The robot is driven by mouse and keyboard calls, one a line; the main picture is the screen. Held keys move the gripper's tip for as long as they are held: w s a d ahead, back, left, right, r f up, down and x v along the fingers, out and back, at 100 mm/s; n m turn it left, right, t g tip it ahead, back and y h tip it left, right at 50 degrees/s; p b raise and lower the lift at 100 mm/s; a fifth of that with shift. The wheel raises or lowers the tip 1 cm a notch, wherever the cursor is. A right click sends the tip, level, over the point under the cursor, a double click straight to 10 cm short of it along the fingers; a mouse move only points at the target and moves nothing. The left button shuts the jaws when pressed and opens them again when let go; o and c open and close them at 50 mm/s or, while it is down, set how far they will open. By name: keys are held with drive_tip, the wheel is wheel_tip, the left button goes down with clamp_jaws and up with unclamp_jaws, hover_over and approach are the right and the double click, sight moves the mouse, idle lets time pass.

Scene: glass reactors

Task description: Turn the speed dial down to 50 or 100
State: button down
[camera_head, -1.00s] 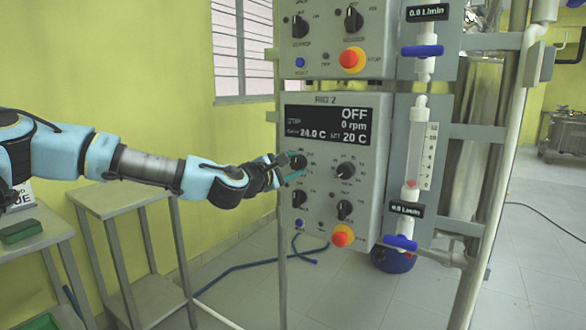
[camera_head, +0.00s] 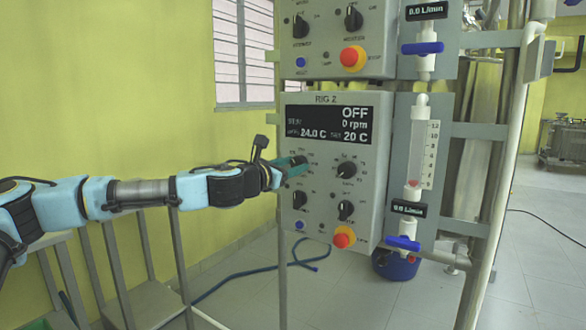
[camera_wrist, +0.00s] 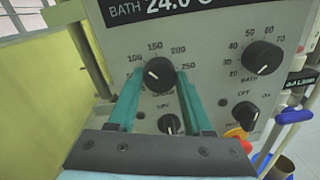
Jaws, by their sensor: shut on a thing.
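The speed dial (camera_wrist: 160,74) is a round black knob with a printed scale, where 100, 150, 200 and 250 can be read. My gripper (camera_wrist: 161,82) has its two teal fingers on either side of the knob and is shut on it. A pale mark on the knob faces left, toward the 100 side; its exact reading is unclear. In the head view my gripper (camera_head: 297,165) hides most of this dial.
The bath dial (camera_head: 346,169) is right of the speed dial, with two smaller switches below, including the right one (camera_head: 345,210). A red and yellow stop button (camera_head: 343,237) is at the panel's bottom. A glass flow tube (camera_head: 416,150) stands to the right.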

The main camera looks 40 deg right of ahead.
drive_tip(key=shift+n, duration=0.4)
drive_tip(key=shift+c, duration=1.6)
unclamp_jaws()
drive_tip(key=b+v, duration=0.1)
drive_tip(key=v, duration=0.9)
drive_tip(key=shift+a, duration=0.4)
